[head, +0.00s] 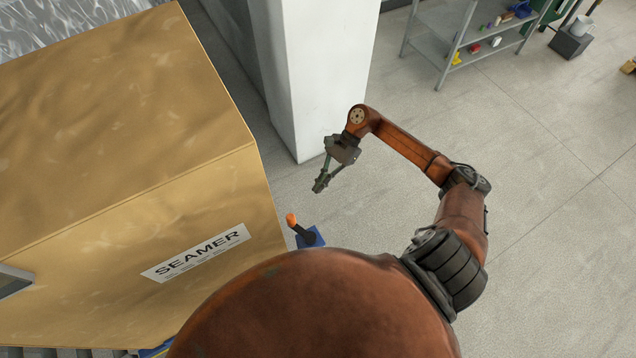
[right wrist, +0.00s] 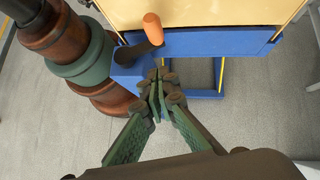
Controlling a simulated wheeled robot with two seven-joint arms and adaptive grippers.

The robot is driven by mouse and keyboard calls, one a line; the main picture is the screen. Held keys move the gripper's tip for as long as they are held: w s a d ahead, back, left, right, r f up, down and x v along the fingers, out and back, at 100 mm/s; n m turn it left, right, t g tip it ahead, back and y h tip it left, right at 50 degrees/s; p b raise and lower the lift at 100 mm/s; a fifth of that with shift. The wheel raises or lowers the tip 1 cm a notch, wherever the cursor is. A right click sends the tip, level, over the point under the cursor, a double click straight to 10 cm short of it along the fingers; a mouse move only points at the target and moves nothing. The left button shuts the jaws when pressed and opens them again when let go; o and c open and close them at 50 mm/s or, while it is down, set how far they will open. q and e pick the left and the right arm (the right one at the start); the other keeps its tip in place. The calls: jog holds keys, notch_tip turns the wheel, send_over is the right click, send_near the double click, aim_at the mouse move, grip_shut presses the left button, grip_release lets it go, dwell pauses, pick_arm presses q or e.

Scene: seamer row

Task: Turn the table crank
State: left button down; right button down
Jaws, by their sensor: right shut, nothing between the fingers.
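The table crank (head: 300,229) has an orange knob on a dark arm, mounted on a blue block at the right end of the yellow seamer housing. It also shows in the right wrist view, where the orange knob (right wrist: 153,29) stands up from the dark crank arm. My right gripper (head: 318,186) is shut and empty. In the head view it is above and to the right of the crank, apart from it. In the right wrist view its fingertips (right wrist: 160,82) appear just below the crank in the picture. My left gripper is in neither view.
The yellow SEAMER housing (head: 120,150) fills the left of the head view. A white pillar (head: 325,75) stands behind my right gripper. A grey shelf (head: 480,45) with small items is farther back. A blue frame (right wrist: 215,43) bears the crank.

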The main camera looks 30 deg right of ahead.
aim_at(301, 228)
jog(key=s+a+f+p, duration=0.1)
jog(key=a+f, duration=0.3)
jog(key=a, duration=0.4)
jog(key=shift+s+a+f+p, duration=0.25)
jog(key=shift+s+p, duration=0.05)
jog(key=shift+p, duration=0.6)
